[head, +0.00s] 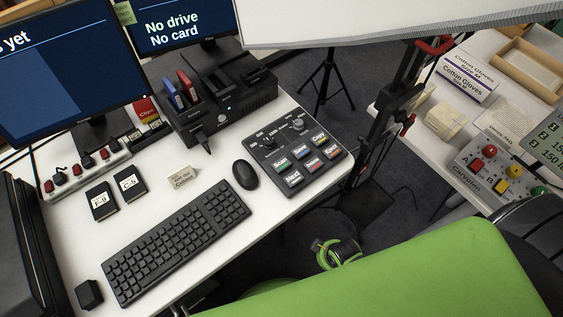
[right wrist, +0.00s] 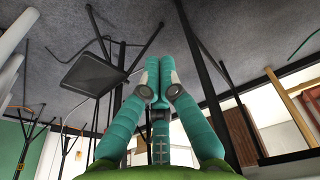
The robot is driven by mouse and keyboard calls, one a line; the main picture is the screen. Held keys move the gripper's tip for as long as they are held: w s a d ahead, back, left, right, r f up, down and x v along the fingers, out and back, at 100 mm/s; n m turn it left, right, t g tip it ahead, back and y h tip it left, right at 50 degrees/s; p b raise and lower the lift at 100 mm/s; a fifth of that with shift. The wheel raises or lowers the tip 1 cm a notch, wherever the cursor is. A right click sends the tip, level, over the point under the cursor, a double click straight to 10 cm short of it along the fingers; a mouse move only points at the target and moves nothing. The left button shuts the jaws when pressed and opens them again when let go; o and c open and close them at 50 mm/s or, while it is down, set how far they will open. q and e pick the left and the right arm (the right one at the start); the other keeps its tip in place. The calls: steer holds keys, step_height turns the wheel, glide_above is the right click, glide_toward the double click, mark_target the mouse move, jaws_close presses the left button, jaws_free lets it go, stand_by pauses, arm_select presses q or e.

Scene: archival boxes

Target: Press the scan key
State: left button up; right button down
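The scan key (head: 280,163) is a pale-labelled key at the left of the upper key row on a dark grey control pad (head: 262,147). The pad lies at the right end of the white desk, and its keys are uncovered. The key below it reads "Next" (head: 293,179). My right gripper (right wrist: 158,76) shows only in the right wrist view. Its teal fingers meet at the tips, with nothing visible between them. It points at grey floor and furniture legs, and the key is not in that view. My left gripper is not in view.
A black mouse (head: 245,175) and keyboard (head: 177,242) lie left of the pad. A dark drive dock (head: 236,105) stands behind it. A grey-edged white panel (head: 400,22) hangs over the back. A second table at right holds a coloured-button box (head: 478,176).

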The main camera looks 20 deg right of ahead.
steer(key=w+r+t, duration=0.1)
steer(key=w+r, duration=0.4)
steer(key=r, duration=0.6)
step_height(320, 180, up, 18)
steer(key=n+t+y, duration=0.1)
steer(key=t+y, duration=0.3)
steer(key=y, duration=0.2)
glide_above(284, 165)
steer(key=shift+r, duration=0.15)
step_height(284, 165, down, 7)
steer(key=b, duration=0.8)
steer(key=shift+r, duration=0.2)
steer(key=shift+f+b, duration=0.55)
steer(key=shift+f, duration=0.6)
